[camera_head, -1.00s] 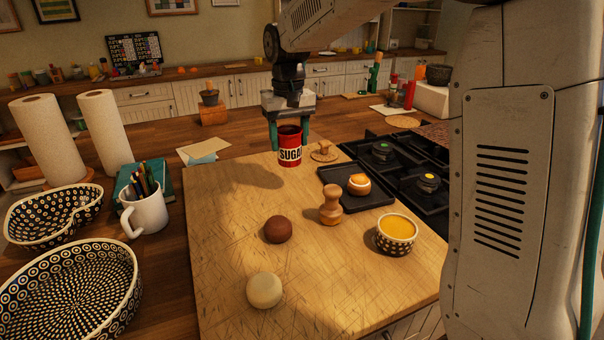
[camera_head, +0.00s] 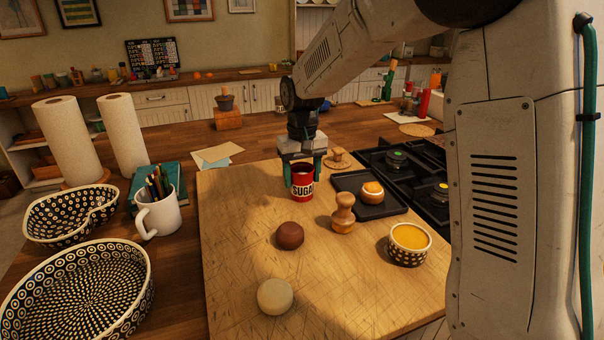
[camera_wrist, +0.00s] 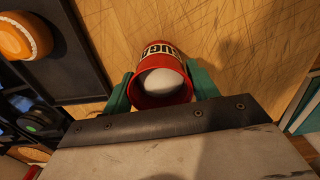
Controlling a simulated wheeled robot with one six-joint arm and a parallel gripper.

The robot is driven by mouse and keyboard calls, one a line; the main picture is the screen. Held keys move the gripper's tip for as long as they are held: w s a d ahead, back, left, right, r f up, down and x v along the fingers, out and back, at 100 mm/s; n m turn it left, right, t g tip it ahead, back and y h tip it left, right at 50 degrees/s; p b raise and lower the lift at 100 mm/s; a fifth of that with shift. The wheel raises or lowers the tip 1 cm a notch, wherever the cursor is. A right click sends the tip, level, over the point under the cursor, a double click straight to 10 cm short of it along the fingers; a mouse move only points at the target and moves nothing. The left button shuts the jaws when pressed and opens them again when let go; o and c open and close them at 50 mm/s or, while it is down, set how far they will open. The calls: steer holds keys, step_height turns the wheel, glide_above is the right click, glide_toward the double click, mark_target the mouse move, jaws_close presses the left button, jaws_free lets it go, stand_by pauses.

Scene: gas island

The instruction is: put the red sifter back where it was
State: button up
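The red sifter (camera_head: 303,184), a red can lettered SUGAR, is upright at the far part of the wooden board (camera_head: 235,250). My gripper (camera_head: 303,172) comes down from above with its green fingers on either side of it. In the wrist view the fingers of my gripper (camera_wrist: 161,88) press against the sides of the red sifter (camera_wrist: 160,60), and something white shows inside its open rim. I cannot tell whether its base touches the board.
A peg-shaped wooden piece (camera_head: 343,214), a black tray (camera_head: 352,188) with an orange-topped jar (camera_head: 372,192), and a patterned bowl (camera_head: 408,252) stand right. A brown ball (camera_head: 290,236) and pale ball (camera_head: 275,296) lie nearer. The board's left part is clear.

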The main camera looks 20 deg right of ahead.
steer(key=shift+o, duration=1.4)
step_height(320, 180, up, 12)
steer(key=s+d+r, duration=0.1)
steer(key=s+r, duration=0.2)
steer(key=s, duration=0.6)
steer(key=s+d+f, duration=0.1)
steer(key=s+f, duration=0.2)
steer(key=s, duration=1)
steer(key=s+d+f+t, duration=0.1)
steer(key=s+f, duration=0.3)
steer(key=s, duration=0.9)
